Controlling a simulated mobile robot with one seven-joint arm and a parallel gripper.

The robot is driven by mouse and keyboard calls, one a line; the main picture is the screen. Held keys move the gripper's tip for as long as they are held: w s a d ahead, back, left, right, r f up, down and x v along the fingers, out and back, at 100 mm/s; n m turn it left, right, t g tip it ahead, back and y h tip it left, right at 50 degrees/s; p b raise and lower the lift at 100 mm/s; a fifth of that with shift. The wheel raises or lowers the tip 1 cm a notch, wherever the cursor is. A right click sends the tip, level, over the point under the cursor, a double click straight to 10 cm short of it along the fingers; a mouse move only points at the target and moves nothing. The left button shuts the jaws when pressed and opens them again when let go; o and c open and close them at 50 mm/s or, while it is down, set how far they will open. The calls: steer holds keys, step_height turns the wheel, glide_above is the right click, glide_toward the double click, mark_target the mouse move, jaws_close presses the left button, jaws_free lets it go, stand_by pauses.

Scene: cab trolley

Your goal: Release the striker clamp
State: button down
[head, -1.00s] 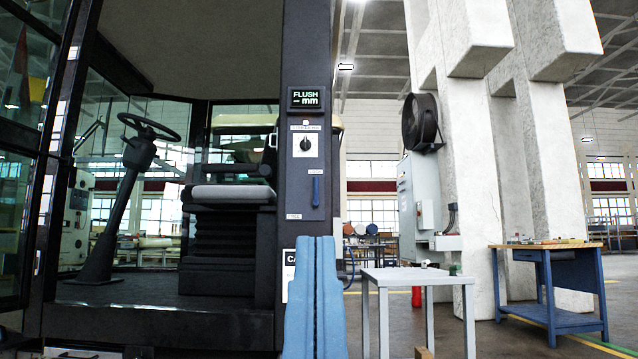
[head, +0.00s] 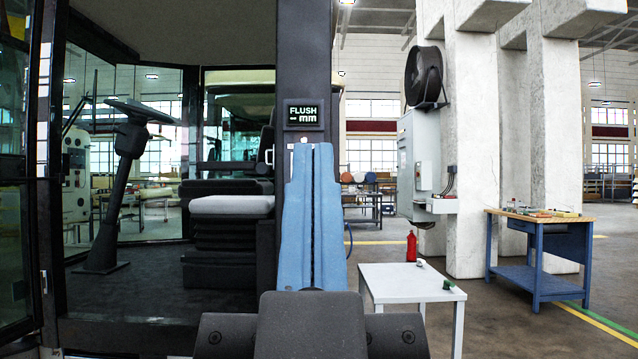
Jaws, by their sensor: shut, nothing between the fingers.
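The dark cab pillar (head: 305,60) stands at the middle of the head view. My blue arm link rises in front of the pillar below the display. It hides the black knob, its white plate and the small blue handle seen there a second ago; only a pale sliver of the plate shows at the link's top. I cannot tell which of these parts is the striker clamp. My gripper is hidden, and its fingers do not show.
The open cab with its seat (head: 232,205) and steering wheel (head: 140,112) is on the left. A white table (head: 410,283) with small items stands right of the pillar, a red bottle (head: 411,246) behind it. A blue workbench (head: 540,250) stands farther right. Floor between them is clear.

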step_height(320, 180, up, 30)
steer(key=p, duration=2.7)
steer(key=shift+p, duration=0.35)
steer(key=shift+r, duration=0.1)
